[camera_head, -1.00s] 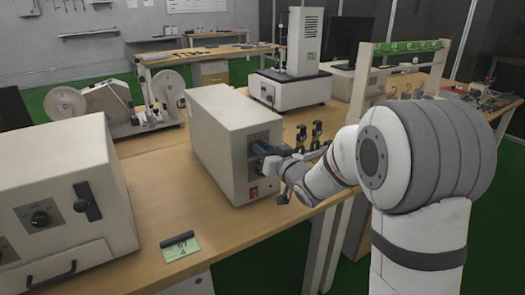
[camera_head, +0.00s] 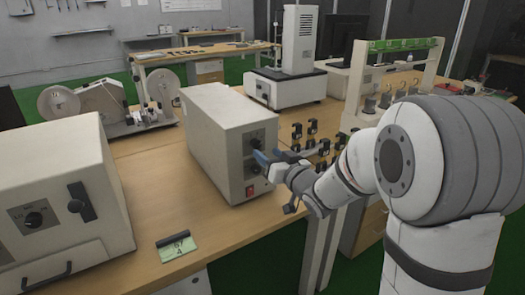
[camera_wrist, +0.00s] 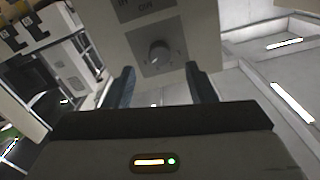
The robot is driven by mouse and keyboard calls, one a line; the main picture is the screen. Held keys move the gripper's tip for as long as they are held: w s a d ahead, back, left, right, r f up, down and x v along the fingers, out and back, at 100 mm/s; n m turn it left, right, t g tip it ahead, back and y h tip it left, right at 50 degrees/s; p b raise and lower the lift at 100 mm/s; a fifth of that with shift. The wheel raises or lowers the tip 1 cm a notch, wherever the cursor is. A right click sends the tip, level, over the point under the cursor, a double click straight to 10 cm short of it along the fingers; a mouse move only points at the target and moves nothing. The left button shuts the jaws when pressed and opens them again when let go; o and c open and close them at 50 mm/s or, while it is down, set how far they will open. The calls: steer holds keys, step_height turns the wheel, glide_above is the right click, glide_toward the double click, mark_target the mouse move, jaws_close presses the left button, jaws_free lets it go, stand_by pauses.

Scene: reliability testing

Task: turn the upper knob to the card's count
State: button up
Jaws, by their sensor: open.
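A beige box (camera_head: 215,140) stands mid-table with a front panel facing my arm. Its upper knob (camera_head: 255,143) is dark, and a red switch (camera_head: 250,191) sits low on the panel. My gripper (camera_head: 263,158), with blue fingers, is open and empty just in front of the panel. In the wrist view a round grey knob (camera_wrist: 159,52) on a dark plate lies beyond and between the fingertips (camera_wrist: 160,75), apart from them; it looks like the upper one.
A second beige box (camera_head: 62,190) with a dial and handle stands at the left. A reel device (camera_head: 110,108) is behind. Several small black parts (camera_head: 311,133) stand right of the middle box, close to my gripper. Bare table (camera_head: 150,185) lies between the boxes.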

steer(key=shift+v, duration=1.55)
steer(key=s+d+r+m+g+h+p, duration=0.35)
steer(key=s+d+h+p, duration=0.4)
steer(key=d+h, duration=0.35)
steer(key=s+d+r+g+y+p, duration=0.1)
steer(key=s+g+p, duration=0.3)
steer(key=s, duration=1.7)
steer(key=d+m+g, duration=0.1)
steer(key=g, duration=0.4)
steer(key=shift+d+r+p, duration=0.25)
steer(key=shift+p, duration=0.15)
steer(key=shift+w, duration=0.1)
